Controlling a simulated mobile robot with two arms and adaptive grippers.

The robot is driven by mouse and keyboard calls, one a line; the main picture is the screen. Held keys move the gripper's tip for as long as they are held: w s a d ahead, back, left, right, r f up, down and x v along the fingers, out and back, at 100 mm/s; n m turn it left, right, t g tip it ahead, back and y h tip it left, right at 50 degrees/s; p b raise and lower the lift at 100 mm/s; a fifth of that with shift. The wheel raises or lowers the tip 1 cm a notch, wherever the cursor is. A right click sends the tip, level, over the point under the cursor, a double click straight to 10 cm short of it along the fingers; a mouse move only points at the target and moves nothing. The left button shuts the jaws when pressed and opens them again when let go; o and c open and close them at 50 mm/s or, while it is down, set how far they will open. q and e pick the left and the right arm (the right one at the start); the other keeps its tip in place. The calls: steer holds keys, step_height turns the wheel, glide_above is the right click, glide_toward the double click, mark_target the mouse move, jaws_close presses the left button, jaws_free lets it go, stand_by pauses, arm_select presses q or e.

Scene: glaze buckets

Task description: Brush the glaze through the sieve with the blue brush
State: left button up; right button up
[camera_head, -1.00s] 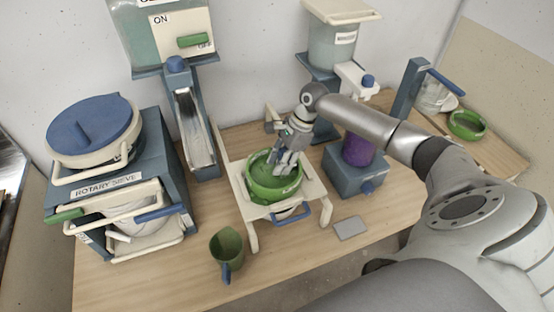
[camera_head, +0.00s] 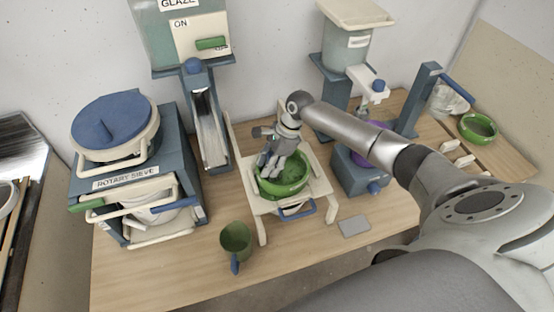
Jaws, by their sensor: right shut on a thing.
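The green sieve (camera_head: 297,187) is a round bowl set in the top of a cream stand (camera_head: 322,186). My right gripper (camera_head: 268,168) reaches down over the left part of the sieve, fingers pointing into it. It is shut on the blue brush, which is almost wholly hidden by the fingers. Whether the bristles touch the mesh cannot be seen. Under the stand, part of a pale bucket with a blue handle (camera_head: 298,215) shows. My left gripper is not in view.
A green jug (camera_head: 236,239) stands at the table's front edge, and a grey plate (camera_head: 354,226) lies right of the stand. The rotary sieve (camera_head: 118,183) stands left, a blue stand with a purple vessel (camera_head: 365,151) right. A green bowl (camera_head: 477,131) is far right.

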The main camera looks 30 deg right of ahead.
steer(key=shift+s+a+f, duration=0.15)
steer(key=shift+a+f, duration=0.1)
steer(key=shift+f, duration=0.15)
